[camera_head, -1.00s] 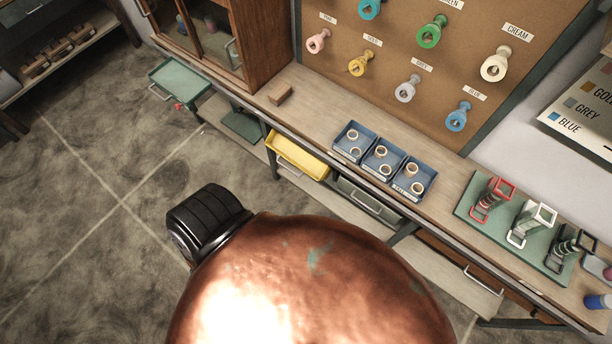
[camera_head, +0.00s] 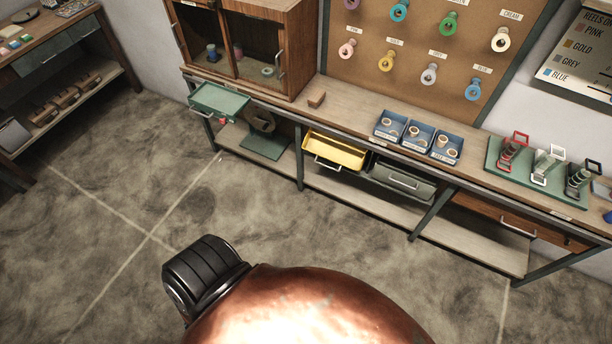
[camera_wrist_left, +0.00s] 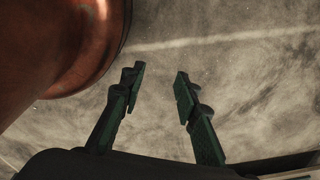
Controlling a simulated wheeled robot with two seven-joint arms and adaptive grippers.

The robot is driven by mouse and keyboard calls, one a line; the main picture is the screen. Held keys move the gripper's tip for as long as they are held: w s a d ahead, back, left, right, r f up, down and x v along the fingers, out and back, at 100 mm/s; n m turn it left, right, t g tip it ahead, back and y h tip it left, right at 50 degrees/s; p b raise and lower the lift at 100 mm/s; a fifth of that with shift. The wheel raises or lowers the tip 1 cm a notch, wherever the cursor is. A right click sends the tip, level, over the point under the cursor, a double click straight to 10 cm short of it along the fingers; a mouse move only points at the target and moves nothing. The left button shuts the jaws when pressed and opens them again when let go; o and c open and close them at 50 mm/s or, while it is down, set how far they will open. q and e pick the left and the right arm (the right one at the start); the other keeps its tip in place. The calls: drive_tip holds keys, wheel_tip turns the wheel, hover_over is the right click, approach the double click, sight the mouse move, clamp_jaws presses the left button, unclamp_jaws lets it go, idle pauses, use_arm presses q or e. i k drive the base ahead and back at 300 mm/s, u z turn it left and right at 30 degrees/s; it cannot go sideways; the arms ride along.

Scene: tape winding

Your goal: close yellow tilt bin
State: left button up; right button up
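The yellow tilt bin (camera_head: 336,152) hangs under the bench in the head view, tilted out so that its open top and inside show. A handle shows on its front. No gripper is near it in the head view. My left gripper (camera_wrist_left: 160,88) shows in the left wrist view, its two dark green fingers apart with nothing between them, above the bare floor. My right gripper is in neither view.
A grey bin (camera_head: 402,180) with a handle is right of the yellow one. A green drawer (camera_head: 220,98) stands out at the bench's left end. A wooden drawer (camera_head: 517,224) is at the right. Blue trays (camera_head: 418,137) sit on the bench. The floor (camera_head: 110,200) in front is clear.

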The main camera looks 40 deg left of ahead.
sight(343, 153)
drive_tip(key=u, duration=0.5)
drive_tip(key=k, duration=1)
drive_tip(key=u, duration=0.65)
drive_tip(key=i, duration=1.1)
drive_tip(key=z, duration=0.6)
drive_tip(key=i, duration=0.85)
drive_tip(key=z, duration=0.45)
